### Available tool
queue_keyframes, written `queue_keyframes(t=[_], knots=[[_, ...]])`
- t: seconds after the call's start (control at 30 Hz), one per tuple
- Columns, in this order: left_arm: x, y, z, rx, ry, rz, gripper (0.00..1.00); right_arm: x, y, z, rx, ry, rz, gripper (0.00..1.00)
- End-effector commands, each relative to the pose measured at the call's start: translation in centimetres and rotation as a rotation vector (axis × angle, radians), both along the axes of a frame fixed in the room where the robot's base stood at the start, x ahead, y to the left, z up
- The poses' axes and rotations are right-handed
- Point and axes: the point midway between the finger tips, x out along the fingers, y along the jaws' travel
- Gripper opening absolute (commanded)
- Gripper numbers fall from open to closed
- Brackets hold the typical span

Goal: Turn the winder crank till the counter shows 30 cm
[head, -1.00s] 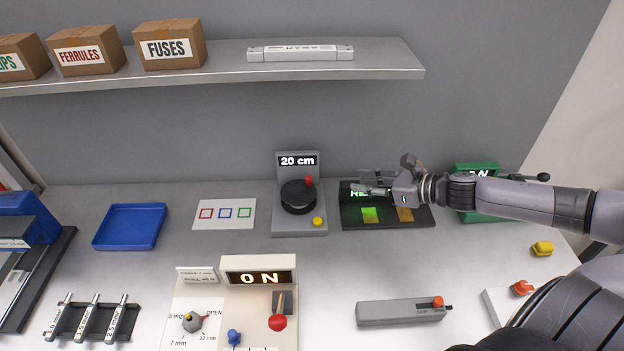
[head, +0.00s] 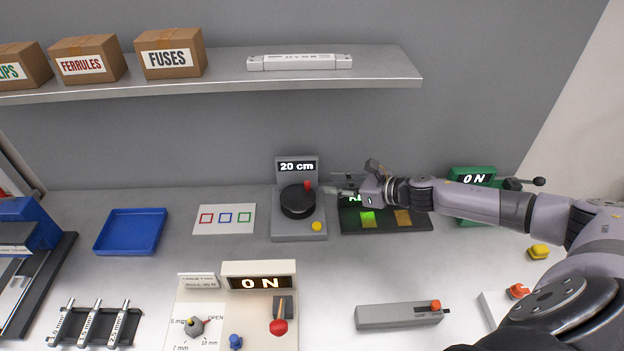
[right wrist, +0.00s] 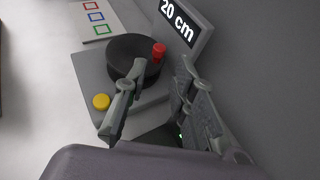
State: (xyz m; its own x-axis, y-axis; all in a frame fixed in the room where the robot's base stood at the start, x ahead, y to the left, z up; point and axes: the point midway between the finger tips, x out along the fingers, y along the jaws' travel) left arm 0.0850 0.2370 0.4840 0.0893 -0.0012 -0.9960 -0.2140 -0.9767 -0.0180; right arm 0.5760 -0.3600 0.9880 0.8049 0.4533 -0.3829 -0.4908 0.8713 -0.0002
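The winder (head: 299,226) stands on the bench below the shelf, a grey base with a round black drum (head: 297,203). Its counter (head: 297,167) reads 20 cm. The red crank knob (head: 308,185) is at the drum's back right edge, and a yellow button (head: 317,226) is at the front right. My right gripper (head: 335,190) is just right of the knob, pointing left. In the right wrist view its fingers (right wrist: 158,92) are spread apart, with the red knob (right wrist: 158,50) ahead of the gap between them and nothing held. My left gripper is not in view.
A black panel with lit squares (head: 390,222) lies under my right arm, and a green ON unit (head: 472,178) stands behind it. A card with coloured squares (head: 224,219) and a blue tray (head: 130,232) lie left. The ON panel (head: 258,268) is in front.

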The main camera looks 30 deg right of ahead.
Motion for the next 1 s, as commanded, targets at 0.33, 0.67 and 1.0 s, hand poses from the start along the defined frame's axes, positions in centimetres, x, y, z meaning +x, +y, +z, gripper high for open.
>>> queue_keyframes(t=[0.33,0.67,1.0], knots=[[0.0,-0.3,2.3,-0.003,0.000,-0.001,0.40,5.0,2.9,-2.1,0.002,-0.001,0.001,0.24],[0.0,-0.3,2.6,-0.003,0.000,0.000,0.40,6.7,3.8,-3.2,0.000,0.001,0.000,0.24],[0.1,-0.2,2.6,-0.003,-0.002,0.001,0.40,6.7,3.8,-3.3,0.000,0.001,0.000,0.19]])
